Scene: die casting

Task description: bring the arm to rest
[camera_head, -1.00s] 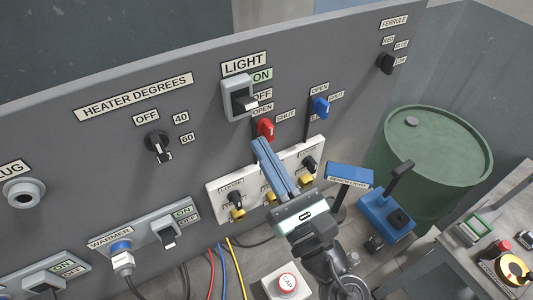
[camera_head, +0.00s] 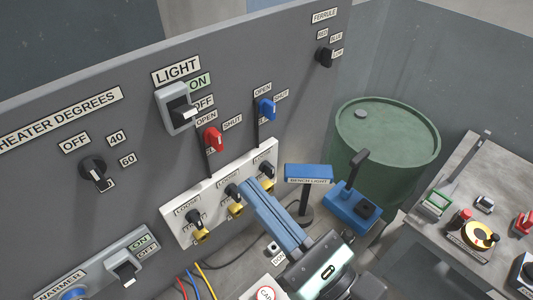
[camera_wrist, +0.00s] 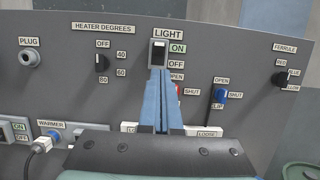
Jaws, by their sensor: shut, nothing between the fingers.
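My gripper (camera_head: 247,187) has two long blue fingers pressed together with nothing between them. In the head view it reaches up and left in front of the white strip (camera_head: 176,233) with the black knobs and yellow fittings, overlapping its right part. I cannot tell whether it touches the strip. In the wrist view the fingers (camera_wrist: 160,75) point at the grey panel (camera_wrist: 225,55), with their tips just below the light switch (camera_wrist: 158,52). The fingers partly hide the red valve handle (camera_wrist: 179,92) there.
A blue bench light (camera_head: 308,173) and a blue device with a lever (camera_head: 352,205) stand right of the gripper. A green drum (camera_head: 385,150) is behind them. A grey table (camera_head: 455,190) with small items is at the right. Red, blue and yellow cables hang below the strip.

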